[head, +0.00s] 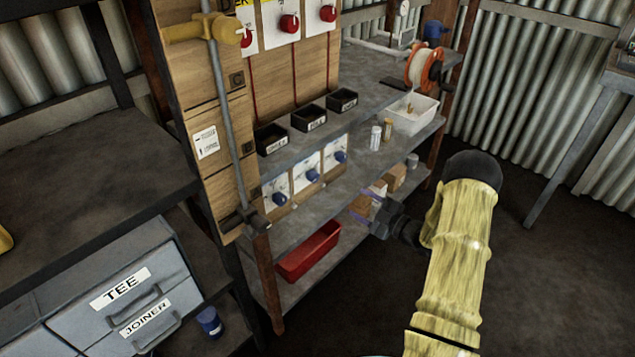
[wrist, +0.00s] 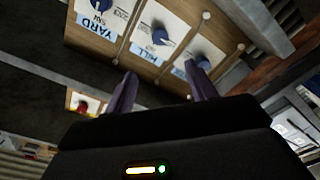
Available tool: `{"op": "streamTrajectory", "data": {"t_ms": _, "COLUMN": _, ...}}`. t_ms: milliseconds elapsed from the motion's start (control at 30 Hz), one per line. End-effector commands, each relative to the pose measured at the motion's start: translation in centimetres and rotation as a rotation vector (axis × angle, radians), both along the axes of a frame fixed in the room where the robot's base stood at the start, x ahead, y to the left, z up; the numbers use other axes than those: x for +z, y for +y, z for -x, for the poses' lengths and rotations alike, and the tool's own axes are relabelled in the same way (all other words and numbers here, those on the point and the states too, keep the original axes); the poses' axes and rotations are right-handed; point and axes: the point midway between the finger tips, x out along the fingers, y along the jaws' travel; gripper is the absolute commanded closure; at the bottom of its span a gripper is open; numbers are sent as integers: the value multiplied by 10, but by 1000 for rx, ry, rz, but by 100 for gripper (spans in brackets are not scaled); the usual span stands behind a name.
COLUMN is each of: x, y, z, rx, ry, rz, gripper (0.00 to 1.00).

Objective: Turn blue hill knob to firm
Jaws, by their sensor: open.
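Three blue knobs sit on white plates on a wooden panel under the shelf. The middle one, the blue hill knob (head: 312,175), shows in the wrist view (wrist: 160,37) above a blue HILL label (wrist: 145,51); its plate's small markings are too blurred to read. My gripper (head: 366,204) is in front of the panel, apart from the knobs. In the wrist view my gripper (wrist: 161,80) has its two purple fingers spread with nothing between them. The hill knob lies beyond the gap between the fingertips.
The YARD knob (wrist: 99,5) is left of the hill knob; another blue knob (head: 340,156) is to its right, partly behind a finger in the wrist view. A red tray (head: 308,252) lies on the lower shelf. Black bins (head: 308,118) and a white tub (head: 411,113) stand above.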

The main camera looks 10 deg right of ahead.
Motion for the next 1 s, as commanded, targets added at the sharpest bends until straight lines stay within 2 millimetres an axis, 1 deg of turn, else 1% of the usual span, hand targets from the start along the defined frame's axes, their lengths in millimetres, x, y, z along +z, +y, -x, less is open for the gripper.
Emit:
{"op": "streamTrajectory", "data": {"t_ms": 167, "x": 0, "y": 3, "z": -4, "rx": 1, "ry": 1, "rz": 0, "gripper": 44}}
{"op": "streamTrajectory", "data": {"t_ms": 333, "x": -1, "y": 15, "z": -18, "rx": 1, "ry": 1, "rz": 1, "gripper": 44}}
{"op": "streamTrajectory", "data": {"t_ms": 1000, "x": -1, "y": 87, "z": -110, "rx": 0, "ry": 0, "rz": 0, "gripper": 44}}
